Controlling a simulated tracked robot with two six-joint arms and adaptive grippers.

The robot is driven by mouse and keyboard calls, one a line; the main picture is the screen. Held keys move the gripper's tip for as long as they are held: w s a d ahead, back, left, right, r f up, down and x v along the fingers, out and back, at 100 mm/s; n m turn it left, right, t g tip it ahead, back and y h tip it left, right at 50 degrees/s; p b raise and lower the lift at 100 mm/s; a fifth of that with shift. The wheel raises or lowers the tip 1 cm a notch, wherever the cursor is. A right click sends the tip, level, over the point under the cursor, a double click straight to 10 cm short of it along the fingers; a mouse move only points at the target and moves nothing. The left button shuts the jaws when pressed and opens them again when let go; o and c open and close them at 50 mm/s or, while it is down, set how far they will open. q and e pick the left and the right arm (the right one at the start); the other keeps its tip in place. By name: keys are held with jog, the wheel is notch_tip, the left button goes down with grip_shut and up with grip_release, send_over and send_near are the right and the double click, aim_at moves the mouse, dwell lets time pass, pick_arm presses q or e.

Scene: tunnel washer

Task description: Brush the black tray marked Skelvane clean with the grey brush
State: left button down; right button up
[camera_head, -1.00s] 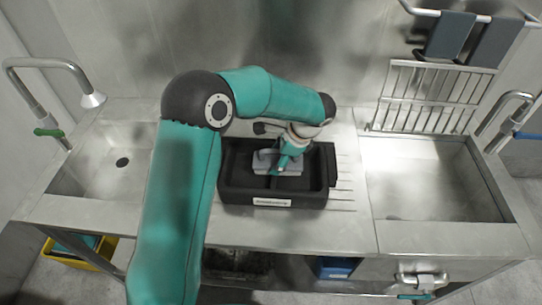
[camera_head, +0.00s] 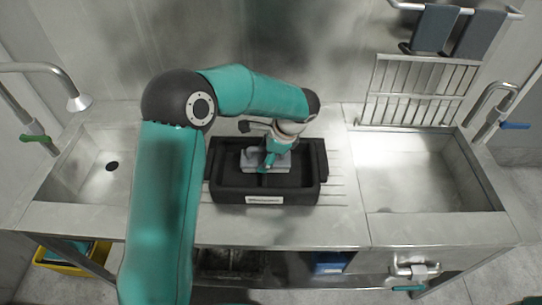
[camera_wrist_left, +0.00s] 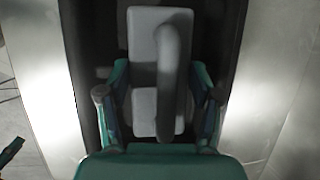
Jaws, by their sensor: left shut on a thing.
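The black tray (camera_head: 225,194) sits on the steel counter between two sinks. A white label is on its front wall; its print is too small to read. My left gripper (camera_head: 268,161) is over the tray's middle and shut on the handle of the grey brush (camera_head: 250,164). The brush head lies flat inside the tray, seemingly on its floor; contact is hard to tell. In the left wrist view the brush (camera_wrist_left: 142,75) shows its grey block and rounded handle between my fingers (camera_wrist_left: 158,110). Dark tray floor shows around it. My right gripper is out of view.
A sink (camera_head: 95,180) with a green-lever tap is at left, another (camera_head: 420,175) with a blue-lever tap at right. A slatted rack (camera_head: 415,90) leans on the back wall; grey cloths hang above. A yellow bin (camera_head: 60,264) and blue box (camera_head: 328,263) are below. Counter right of the tray is clear.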

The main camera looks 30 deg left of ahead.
pick_arm(q)
notch_tip(320, 180, up, 10)
jog(key=p, duration=0.8)
dwell(0.6)
